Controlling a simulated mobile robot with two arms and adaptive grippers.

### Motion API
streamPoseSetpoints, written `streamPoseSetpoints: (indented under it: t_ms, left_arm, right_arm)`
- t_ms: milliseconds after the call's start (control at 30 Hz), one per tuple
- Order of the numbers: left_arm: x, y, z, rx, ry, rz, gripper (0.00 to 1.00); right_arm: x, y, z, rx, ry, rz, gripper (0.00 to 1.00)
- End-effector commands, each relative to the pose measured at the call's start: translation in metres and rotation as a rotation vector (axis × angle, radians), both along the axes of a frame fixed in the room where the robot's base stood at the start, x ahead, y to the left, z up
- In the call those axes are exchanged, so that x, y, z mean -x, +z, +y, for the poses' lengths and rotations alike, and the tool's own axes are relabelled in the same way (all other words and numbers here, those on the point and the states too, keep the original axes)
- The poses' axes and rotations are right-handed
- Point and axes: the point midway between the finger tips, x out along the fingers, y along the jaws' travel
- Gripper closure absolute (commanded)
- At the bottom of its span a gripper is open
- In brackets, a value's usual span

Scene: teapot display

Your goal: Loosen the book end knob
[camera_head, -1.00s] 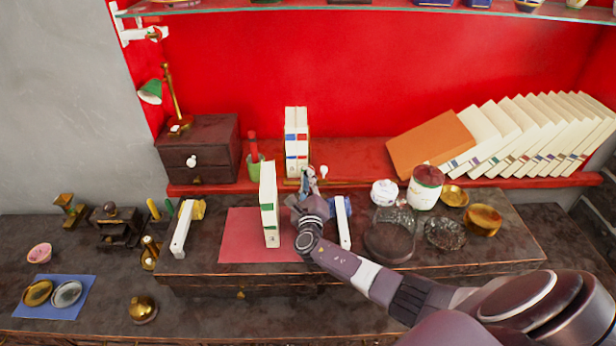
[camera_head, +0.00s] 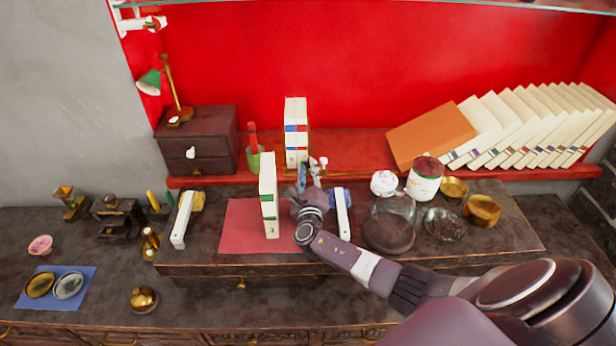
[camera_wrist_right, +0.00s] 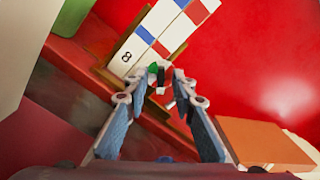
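The brass book end (camera_head: 309,138) stands against the right side of upright white books on the red shelf. Its small white knob (camera_head: 323,161) shows just beside my right gripper (camera_head: 312,171). In the right wrist view the brass edge (camera_wrist_right: 103,75) runs along the books. There my right gripper (camera_wrist_right: 163,85) has its fingers apart, with a small white and green piece (camera_wrist_right: 154,69), which seems to be the knob, at the fingertips. I cannot tell whether the fingers touch it. My left gripper is not in view.
White books with coloured bands (camera_head: 295,132) stand at the book end. A white book (camera_head: 268,195) stands upright on a red mat (camera_head: 240,228), left of my gripper. An orange book (camera_head: 430,135) leans farther right.

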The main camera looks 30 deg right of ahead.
Motion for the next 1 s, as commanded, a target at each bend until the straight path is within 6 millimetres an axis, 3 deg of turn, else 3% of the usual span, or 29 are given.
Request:
streamPoseSetpoints:
  t_ms: [167,600,800,1000]
  left_arm:
    - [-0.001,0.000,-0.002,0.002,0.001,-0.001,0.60]
    - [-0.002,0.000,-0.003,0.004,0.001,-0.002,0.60]
    - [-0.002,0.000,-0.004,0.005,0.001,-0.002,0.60]
    - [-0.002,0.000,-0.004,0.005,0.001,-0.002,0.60]
  right_arm:
    - [0.015,-0.002,0.009,-0.002,0.001,0.001,0.76]
    - [0.085,-0.002,0.052,-0.003,0.001,0.004,0.76]
    - [0.100,-0.001,0.061,-0.002,0.001,0.001,0.76]
    - [0.102,-0.001,0.062,-0.001,-0.001,0.002,0.76]
